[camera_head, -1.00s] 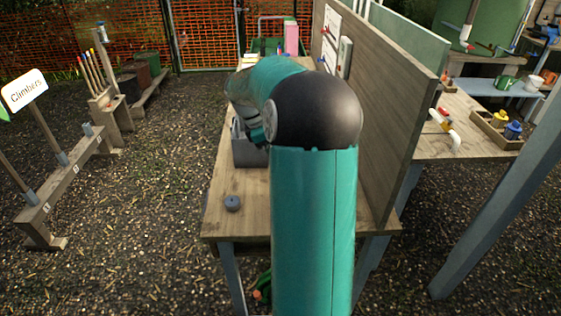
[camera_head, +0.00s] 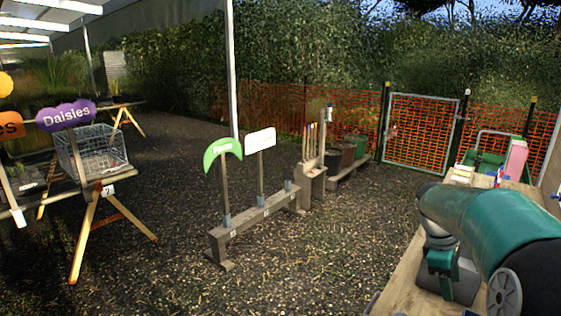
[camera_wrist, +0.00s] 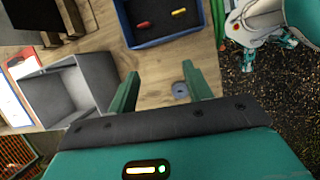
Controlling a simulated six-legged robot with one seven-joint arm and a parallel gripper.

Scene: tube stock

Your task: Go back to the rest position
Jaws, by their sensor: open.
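My gripper (camera_wrist: 160,82) is open in the wrist view, its two green fingers spread wide with nothing held between them. It hangs above a wooden bench top (camera_wrist: 150,58). A small grey round piece (camera_wrist: 181,90) lies on the bench beside the right finger, partly covered by it. No marker for a rest position shows.
In the wrist view a grey bin (camera_wrist: 98,68) stands left of the fingers and a blue tray (camera_wrist: 166,42) with a red and a yellow piece lies beyond them. In the head view a wooden sign rail (camera_head: 255,217) stands on open gravel (camera_head: 330,265), with a mesh gate (camera_head: 420,130) behind.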

